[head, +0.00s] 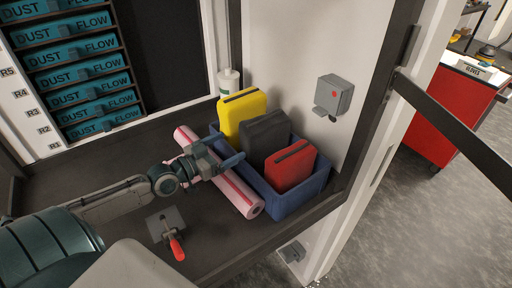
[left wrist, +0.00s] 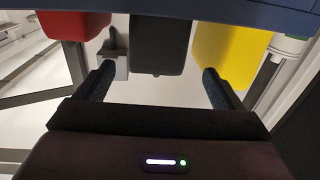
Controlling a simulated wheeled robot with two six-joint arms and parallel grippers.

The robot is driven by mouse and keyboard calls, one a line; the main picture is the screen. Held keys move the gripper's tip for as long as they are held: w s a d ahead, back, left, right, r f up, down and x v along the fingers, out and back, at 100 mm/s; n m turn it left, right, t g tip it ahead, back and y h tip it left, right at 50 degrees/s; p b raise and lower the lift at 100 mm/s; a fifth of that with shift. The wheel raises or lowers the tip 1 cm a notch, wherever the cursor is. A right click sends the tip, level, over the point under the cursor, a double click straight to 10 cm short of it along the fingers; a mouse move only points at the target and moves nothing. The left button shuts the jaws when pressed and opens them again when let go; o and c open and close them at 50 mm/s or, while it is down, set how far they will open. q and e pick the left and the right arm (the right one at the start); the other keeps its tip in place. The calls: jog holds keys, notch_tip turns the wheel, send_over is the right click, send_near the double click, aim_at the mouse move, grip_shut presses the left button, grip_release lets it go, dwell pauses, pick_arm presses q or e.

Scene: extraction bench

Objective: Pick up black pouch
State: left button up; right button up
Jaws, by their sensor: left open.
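The black pouch (head: 264,137) stands upright in a blue bin (head: 290,205), between a yellow pouch (head: 241,112) and a red pouch (head: 291,167). My left gripper (head: 231,160) is at the bin's left rim, near the black pouch. In the left wrist view the black pouch (left wrist: 160,45) hangs in the picture's upper middle, ahead of my open left gripper (left wrist: 157,82). The space between the fingers is empty. The red pouch (left wrist: 72,24) and yellow pouch (left wrist: 230,45) lie to either side. My right gripper is not in view.
A pink and white roll (head: 245,200) lies on the dark bench beside the bin. A white bottle (head: 228,82) stands behind. A grey box (head: 334,94) is on the wall. A red-handled clamp (head: 175,246) sits near the front. Teal boxes (head: 80,75) fill the left rack.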

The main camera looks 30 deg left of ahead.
aim_at(244, 138)
pick_arm(q)
jog(key=shift+w+f, duration=0.1)
jog(key=shift+w, duration=0.3)
jog(key=x, duration=0.2)
jog(key=b+x, duration=0.1)
jog(key=x, duration=0.1)
jog(key=shift+s+d, duration=0.15)
jog(key=shift+d, duration=0.25)
jog(key=shift+s+a+b, duration=0.2)
jog(key=shift+b, duration=0.2)
jog(key=shift+w+d+r+b, duration=0.25)
jog(key=shift+w+r+b, duration=0.1)
jog(key=shift+w+b, duration=0.3)
jog(key=x, duration=0.3)
jog(key=shift+s+f, duration=0.1)
jog(key=shift+w+d, duration=0.25)
jog(key=shift+w, duration=0.1)
jog(key=shift+s+a, duration=0.15)
jog(key=shift+s, duration=0.15)
jog(key=shift+c, duration=0.4)
jog(key=shift+w, duration=0.1)
jog(key=c, duration=0.4)
jog(key=shift+w, duration=0.1)
jog(key=c, duration=1)
jog(key=shift+c, duration=1)
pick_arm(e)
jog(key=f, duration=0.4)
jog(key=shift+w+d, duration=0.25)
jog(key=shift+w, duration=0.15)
